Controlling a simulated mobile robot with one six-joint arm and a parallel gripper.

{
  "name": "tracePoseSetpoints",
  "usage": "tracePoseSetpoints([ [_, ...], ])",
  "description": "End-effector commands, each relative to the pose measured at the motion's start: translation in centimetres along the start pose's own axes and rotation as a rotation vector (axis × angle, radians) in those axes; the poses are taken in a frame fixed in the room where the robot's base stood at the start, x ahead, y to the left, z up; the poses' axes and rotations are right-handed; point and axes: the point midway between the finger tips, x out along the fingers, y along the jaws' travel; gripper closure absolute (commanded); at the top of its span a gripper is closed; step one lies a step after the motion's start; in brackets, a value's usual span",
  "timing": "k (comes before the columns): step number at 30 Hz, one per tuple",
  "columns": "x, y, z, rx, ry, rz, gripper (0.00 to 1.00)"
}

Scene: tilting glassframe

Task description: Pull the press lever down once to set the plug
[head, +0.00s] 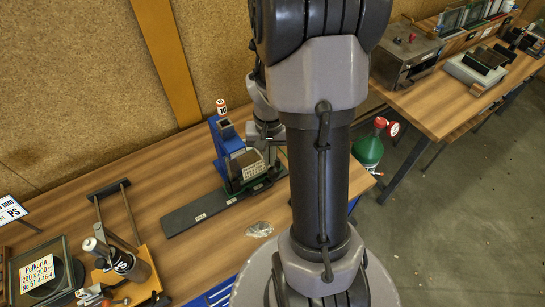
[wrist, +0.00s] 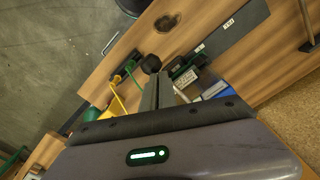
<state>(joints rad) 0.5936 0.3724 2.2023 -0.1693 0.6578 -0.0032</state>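The blue press (head: 228,140) stands on the left wooden table, with a dark base plate (head: 215,208) running out from it. A light block with dark lettering (head: 247,164) sits at the press; it also shows in the wrist view (wrist: 188,78). My gripper (wrist: 160,78) has its grey fingers close together, with no clear gap. A round black knob (wrist: 151,63) shows just past the fingertips. I cannot tell whether the fingers touch it. My arm hides the right side of the press in the head view, and the lever's shaft is not clearly visible.
A green bottle (head: 369,152) with a red top stands right of the press. A clear bag (head: 259,229) lies on the table front. A framed tool (head: 130,260) is at left. A second bench (head: 425,105) carries several devices. A cork wall (head: 80,70) stands behind.

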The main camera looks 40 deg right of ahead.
Motion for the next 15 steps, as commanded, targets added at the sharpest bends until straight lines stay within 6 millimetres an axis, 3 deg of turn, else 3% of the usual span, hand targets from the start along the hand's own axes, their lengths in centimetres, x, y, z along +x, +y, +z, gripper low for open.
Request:
tracePoseSetpoints([
  [7,-0.7,0.0,0.0,0.000,0.000,0.000,1.00],
  [15,-4.5,0.0,0.0,0.000,0.000,0.000,1.00],
])
